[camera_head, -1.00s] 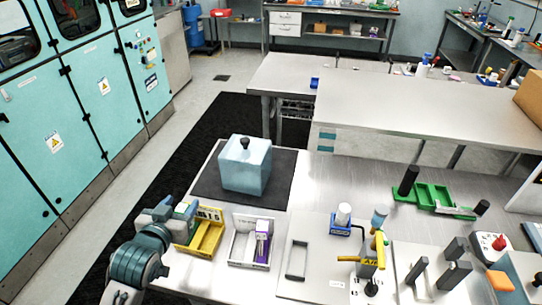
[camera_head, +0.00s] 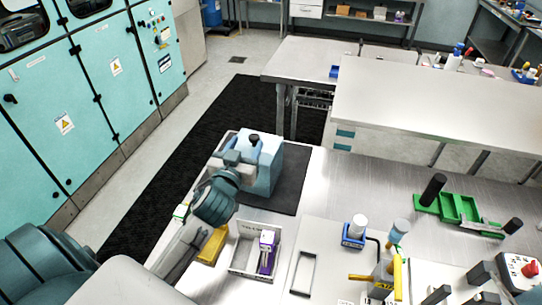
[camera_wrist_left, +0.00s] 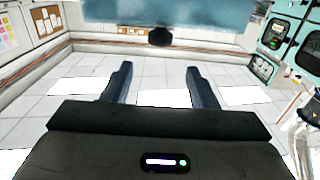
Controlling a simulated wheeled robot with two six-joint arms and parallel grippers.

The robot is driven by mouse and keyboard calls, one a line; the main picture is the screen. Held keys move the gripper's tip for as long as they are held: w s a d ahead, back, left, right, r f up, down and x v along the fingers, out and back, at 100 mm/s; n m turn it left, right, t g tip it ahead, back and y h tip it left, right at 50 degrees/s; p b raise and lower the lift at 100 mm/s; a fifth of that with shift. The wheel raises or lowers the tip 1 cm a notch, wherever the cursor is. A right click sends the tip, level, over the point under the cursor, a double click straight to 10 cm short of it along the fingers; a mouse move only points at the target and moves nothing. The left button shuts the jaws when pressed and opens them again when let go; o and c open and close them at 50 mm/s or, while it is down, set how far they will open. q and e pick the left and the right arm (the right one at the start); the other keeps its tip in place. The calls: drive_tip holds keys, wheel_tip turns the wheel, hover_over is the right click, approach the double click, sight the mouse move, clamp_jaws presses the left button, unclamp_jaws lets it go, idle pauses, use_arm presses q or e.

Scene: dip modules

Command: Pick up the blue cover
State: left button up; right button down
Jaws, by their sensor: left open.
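The blue cover (camera_head: 267,172) is a translucent blue box with a black knob (camera_head: 253,140) on top. It stands upright on a dark mat (camera_head: 290,187) at the left part of the table. My left gripper (camera_head: 240,158) is at the cover's left side near the top and hides part of that side. Its fingers are apart and nothing is between them. In the left wrist view the blue cover (camera_wrist_left: 175,15) fills the top edge, and its knob (camera_wrist_left: 160,37) lies beyond the two fingertips (camera_wrist_left: 157,66), roughly centred between them. My right gripper is not in view.
A yellow bin (camera_head: 213,246) and a white bin (camera_head: 243,262) holding a purple box stand in front of the mat. A blue holder (camera_head: 354,236), a green tray (camera_head: 460,208) and several dark posts are on the right. A second table stands behind.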

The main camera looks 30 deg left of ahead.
sight(256, 134)
use_arm(q)
drive_tip(key=shift+w+f+b, duration=0.25)
drive_tip(key=shift+f+b, duration=0.4)
drive_tip(key=shift+f, duration=0.05)
drive_tip(key=shift+w+f+b, duration=0.25)
drive_tip(key=shift+f+b, duration=0.35)
drive_tip(key=shift+f, duration=0.1)
drive_tip(key=shift+w+a+p, duration=0.1)
drive_tip(key=shift+w+p, duration=0.2)
drive_tip(key=shift+w, duration=0.3)
drive_tip(key=p+x, duration=0.1)
drive_tip(key=x, duration=0.1)
drive_tip(key=p+x, duration=0.1)
drive_tip(key=x, duration=0.1)
drive_tip(key=p+x, duration=0.1)
drive_tip(key=shift+w+a+r+p, duration=0.2)
drive_tip(key=shift+w+r+p, duration=0.15)
drive_tip(key=shift+r, duration=0.05)
drive_tip(key=shift+w+a+f, duration=0.1)
drive_tip(key=shift+w+f, duration=0.05)
drive_tip(key=shift+w, duration=0.2)
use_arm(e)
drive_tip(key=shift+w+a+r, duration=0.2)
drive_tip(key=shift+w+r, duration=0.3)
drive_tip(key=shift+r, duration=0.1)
use_arm(q)
drive_tip(key=shift+s, duration=0.1)
clamp_jaws()
